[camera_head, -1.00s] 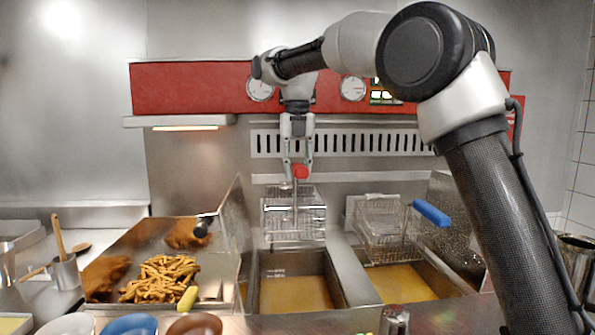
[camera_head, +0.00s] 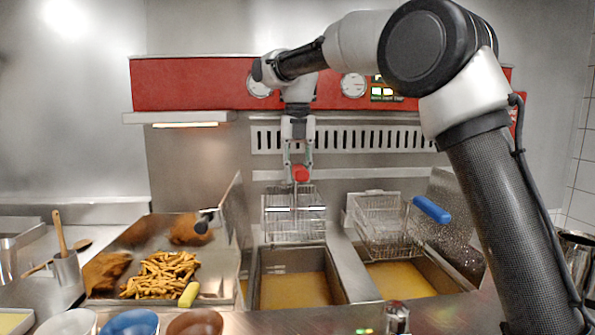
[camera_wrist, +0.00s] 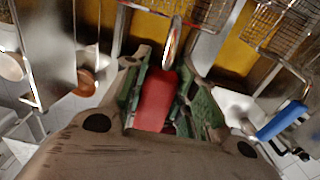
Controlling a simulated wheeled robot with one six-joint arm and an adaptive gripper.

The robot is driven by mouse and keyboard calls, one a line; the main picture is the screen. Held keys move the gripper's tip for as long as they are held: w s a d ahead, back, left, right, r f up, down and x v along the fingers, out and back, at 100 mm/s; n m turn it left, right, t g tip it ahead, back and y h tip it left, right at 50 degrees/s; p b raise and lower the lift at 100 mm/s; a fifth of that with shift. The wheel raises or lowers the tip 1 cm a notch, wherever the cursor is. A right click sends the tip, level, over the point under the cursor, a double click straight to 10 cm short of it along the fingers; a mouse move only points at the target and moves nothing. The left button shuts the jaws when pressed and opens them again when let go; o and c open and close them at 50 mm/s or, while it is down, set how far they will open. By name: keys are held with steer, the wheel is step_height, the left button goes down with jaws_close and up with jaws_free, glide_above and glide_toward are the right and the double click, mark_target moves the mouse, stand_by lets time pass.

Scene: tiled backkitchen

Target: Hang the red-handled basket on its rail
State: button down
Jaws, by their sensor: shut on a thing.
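My gripper (camera_head: 299,172) is shut on the red handle (camera_head: 301,174) of a wire basket (camera_head: 293,222). In the wrist view the red handle (camera_wrist: 155,100) sits between the two fingers, with its metal stem leading to the wire basket above. The basket hangs roughly upright above the left fryer well (camera_head: 294,290) of golden oil, close to the back wall. A plain rail (camera_head: 350,176) runs along the back wall behind the handle. Whether the basket touches the rail cannot be told.
A second basket (camera_head: 380,222) with a blue handle (camera_head: 431,209) is at the right well. A tray of fries (camera_head: 163,275) with a black-handled tool is at left. Bowls (camera_head: 130,322) and a shaker (camera_head: 397,318) line the front edge. A slotted panel (camera_head: 340,139) is above the rail.

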steer(key=shift+f, duration=0.1)
steer(key=shift+f, duration=1.6)
steer(key=shift+f, duration=0.65)
steer(key=c, duration=1.1)
jaws_free()
